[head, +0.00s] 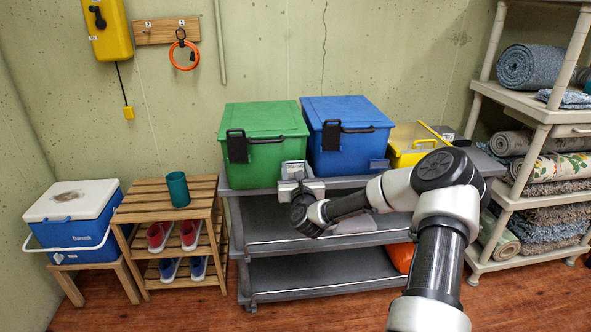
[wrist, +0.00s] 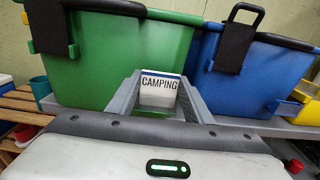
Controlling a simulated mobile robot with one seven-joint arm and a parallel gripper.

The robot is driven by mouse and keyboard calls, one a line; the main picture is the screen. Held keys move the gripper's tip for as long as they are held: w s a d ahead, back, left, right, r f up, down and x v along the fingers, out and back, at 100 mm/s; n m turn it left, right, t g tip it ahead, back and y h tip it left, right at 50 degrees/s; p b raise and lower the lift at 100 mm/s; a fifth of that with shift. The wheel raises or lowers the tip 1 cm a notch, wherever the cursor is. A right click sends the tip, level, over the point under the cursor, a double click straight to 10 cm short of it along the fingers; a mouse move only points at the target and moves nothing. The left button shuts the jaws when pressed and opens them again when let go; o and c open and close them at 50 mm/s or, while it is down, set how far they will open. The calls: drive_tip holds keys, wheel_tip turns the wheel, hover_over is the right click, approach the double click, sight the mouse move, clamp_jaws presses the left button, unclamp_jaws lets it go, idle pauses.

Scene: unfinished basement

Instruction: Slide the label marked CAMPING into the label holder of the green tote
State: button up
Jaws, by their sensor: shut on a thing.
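The green tote (head: 263,143) stands on the top of a grey shelf unit, at the left of the blue tote. My gripper (head: 295,181) is at the lower right of its front. In the wrist view my gripper (wrist: 160,92) is shut on the label marked CAMPING (wrist: 160,84), a white card with a blue top band. The card is upright, its text readable, with the green tote (wrist: 120,60) close behind it. I cannot tell whether the card touches the holder.
A yellow bin (head: 412,148) stands further right. A slatted rack (head: 160,203) with a green cup (head: 178,188) stands left.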

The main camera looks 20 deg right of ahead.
drive_tip(key=shift+f, duration=0.25)
drive_tip(key=o, duration=1.1)
drive_tip(key=shift+s, duration=0.1)
